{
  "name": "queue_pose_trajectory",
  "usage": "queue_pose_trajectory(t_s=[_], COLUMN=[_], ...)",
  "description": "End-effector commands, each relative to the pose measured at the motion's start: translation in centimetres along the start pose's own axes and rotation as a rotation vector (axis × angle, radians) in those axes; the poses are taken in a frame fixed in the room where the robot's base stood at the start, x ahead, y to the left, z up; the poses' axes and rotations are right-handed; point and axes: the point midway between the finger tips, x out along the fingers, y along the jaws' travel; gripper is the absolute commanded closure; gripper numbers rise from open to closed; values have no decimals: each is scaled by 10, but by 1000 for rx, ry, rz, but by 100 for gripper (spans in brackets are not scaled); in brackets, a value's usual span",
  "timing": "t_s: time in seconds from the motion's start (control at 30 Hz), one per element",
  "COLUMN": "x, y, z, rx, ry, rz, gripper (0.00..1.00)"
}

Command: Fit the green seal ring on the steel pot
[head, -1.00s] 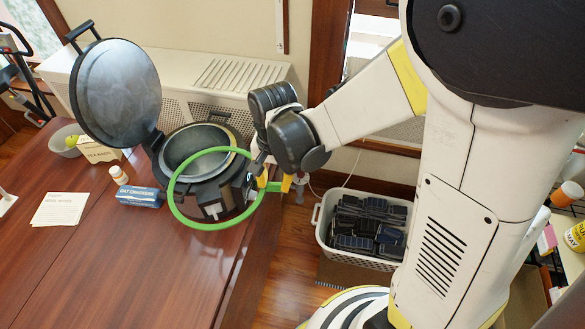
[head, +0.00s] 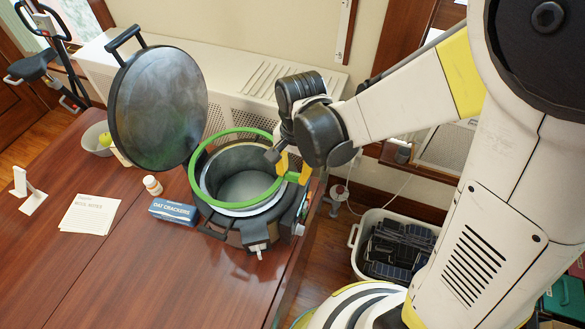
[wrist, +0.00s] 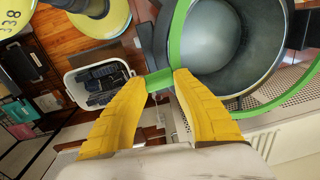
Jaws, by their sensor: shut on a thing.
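The steel pot (head: 244,187) stands open on the wooden table, with its dark round lid (head: 158,108) hinged up at its left. The green seal ring (head: 194,160) is over the pot's mouth, seemingly tilted, with its far side beyond the pot's back rim. Whether it touches the rim I cannot tell. My gripper (head: 292,168) is at the right side of the pot, shut on the ring's tab. In the wrist view the yellow fingers (wrist: 160,82) pinch the green tab (wrist: 159,80), and the ring (wrist: 178,38) runs across the pot's opening (wrist: 212,40).
A radiator cover (head: 230,95) is behind. The table front is clear.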

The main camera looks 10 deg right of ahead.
Motion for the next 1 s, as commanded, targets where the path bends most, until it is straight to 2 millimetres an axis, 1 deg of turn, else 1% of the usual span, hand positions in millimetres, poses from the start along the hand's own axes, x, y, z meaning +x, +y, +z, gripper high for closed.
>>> queue_pose_trajectory(t_s=[0.13,0.4,0.6,0.8,1.0], x=[1,33,50,58,58], y=[0,1,2,2,3], z=[0,-1,-1,-1,-1], rx=[104,95,94,94,94], ry=[7,6,6,6,6], rz=[-4,-4,-4,-4,-4], gripper=[100,100,100,100,100])
